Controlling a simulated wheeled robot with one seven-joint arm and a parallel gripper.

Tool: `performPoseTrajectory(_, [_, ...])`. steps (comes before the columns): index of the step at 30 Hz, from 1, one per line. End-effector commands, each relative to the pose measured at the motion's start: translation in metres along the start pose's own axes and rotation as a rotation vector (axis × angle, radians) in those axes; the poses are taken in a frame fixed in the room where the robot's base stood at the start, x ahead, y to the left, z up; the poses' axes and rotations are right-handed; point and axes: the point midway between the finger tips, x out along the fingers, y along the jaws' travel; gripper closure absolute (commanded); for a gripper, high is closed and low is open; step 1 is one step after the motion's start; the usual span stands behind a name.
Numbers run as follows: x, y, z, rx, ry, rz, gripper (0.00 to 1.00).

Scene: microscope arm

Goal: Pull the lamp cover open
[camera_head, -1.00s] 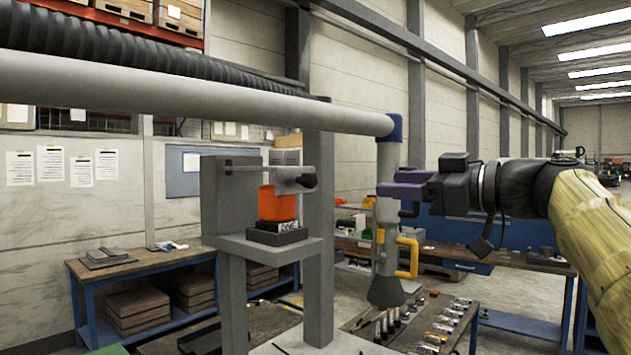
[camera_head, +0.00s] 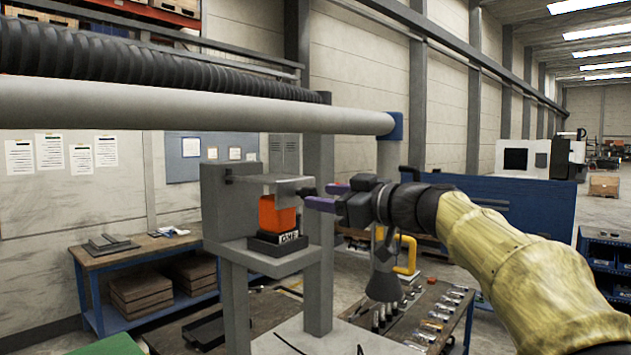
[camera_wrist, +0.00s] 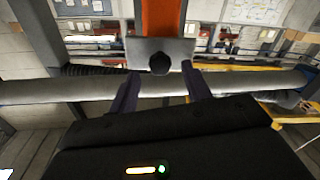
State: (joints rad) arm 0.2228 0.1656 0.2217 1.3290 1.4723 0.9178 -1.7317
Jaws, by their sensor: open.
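The lamp cover (camera_head: 268,183) appears to be a flat grey plate. It juts from a grey stand above an orange block (camera_head: 276,214), with a dark round knob (camera_head: 306,192) at its right end. In the wrist view the plate (camera_wrist: 139,49) faces me with the knob (camera_wrist: 160,64) at its middle. My gripper (camera_head: 322,196) is open, its purple fingers pointing left at the knob. In the wrist view the fingers (camera_wrist: 161,86) lie to either side of the knob, slightly nearer to me. I cannot tell whether they touch it.
The grey stand (camera_head: 217,205) carries a black base (camera_head: 276,243) under the orange block. A thick grey pipe (camera_head: 200,108) runs above the plate. A low workbench (camera_head: 425,315) with small parts stands at the lower right, and a blue-framed bench (camera_head: 130,255) at the left.

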Motion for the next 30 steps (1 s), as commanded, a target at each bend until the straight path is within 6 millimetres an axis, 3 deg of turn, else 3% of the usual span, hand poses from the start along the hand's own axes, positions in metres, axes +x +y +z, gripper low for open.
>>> performPoseTrajectory(6, [0.027,0.000,-0.003,0.001,0.001,-0.002,0.52])
performPoseTrajectory(17, [0.031,0.000,0.000,0.000,0.000,0.000,0.52])
performPoseTrajectory(24, [0.031,0.000,0.000,0.000,0.000,0.000,0.99])
performPoseTrajectory(30, [0.031,0.000,0.000,0.000,0.000,0.002,1.00])
